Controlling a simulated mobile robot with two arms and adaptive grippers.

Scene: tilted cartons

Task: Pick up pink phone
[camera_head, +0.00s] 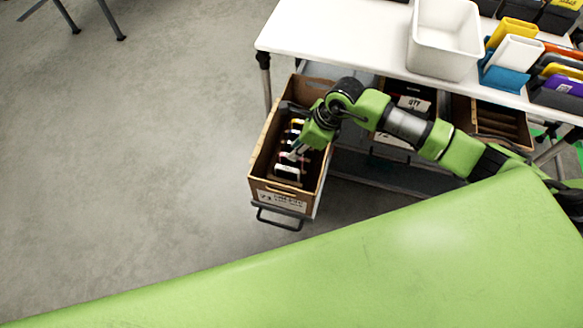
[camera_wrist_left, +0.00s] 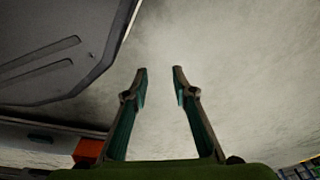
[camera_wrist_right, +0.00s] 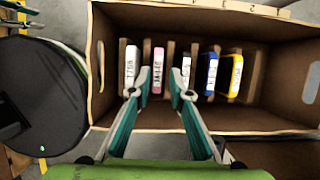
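The pink phone (camera_wrist_right: 158,72) stands on edge in a row of phones inside a cardboard carton (camera_wrist_right: 270,118) in the right wrist view. My right gripper (camera_wrist_right: 160,82) is open, with one fingertip on each side of the pink phone in that picture. I cannot tell whether the fingers touch it or are still above it. In the head view my right gripper (camera_head: 298,150) reaches into the carton (camera_head: 259,152), and the pink phone is hard to make out. My left gripper (camera_wrist_left: 160,72) is open and empty above grey floor in the left wrist view.
The carton walls are close around. A white table (camera_head: 340,40) with a white bin (camera_head: 445,45) stands behind.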

